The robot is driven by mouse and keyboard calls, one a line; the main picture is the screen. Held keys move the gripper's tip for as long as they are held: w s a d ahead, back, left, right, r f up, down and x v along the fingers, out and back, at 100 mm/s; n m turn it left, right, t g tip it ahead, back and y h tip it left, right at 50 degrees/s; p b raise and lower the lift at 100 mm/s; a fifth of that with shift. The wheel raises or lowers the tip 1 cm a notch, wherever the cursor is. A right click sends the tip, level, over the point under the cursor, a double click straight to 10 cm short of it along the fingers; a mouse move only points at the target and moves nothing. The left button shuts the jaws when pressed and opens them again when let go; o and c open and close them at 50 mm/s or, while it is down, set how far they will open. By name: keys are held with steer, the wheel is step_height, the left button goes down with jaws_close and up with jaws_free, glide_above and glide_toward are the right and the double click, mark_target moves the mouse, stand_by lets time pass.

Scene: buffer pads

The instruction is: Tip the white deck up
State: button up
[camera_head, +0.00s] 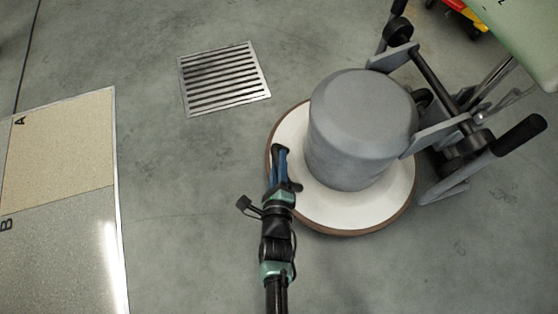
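The white deck (350,212) is a round disc with a brown rim, part of a floor machine. It appears to lie flat, low over the concrete. A grey motor housing (362,125) stands on it and covers much of its middle and upper right. My gripper (280,152) comes from below in the picture and overlaps the left edge of the deck, left of the housing. Its dark fingers with blue inner parts point up in the picture. I cannot tell whether they touch the deck or how far apart they are.
The machine's black handle frame (450,95) and grips extend to the right. A floor drain grate (223,78) lies at upper left. Panels marked A (65,145) and B (60,250) lie at the left. A pale green surface (525,35) fills the upper right corner. Floor left of the deck is clear.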

jaws_close()
stand_by(1.0)
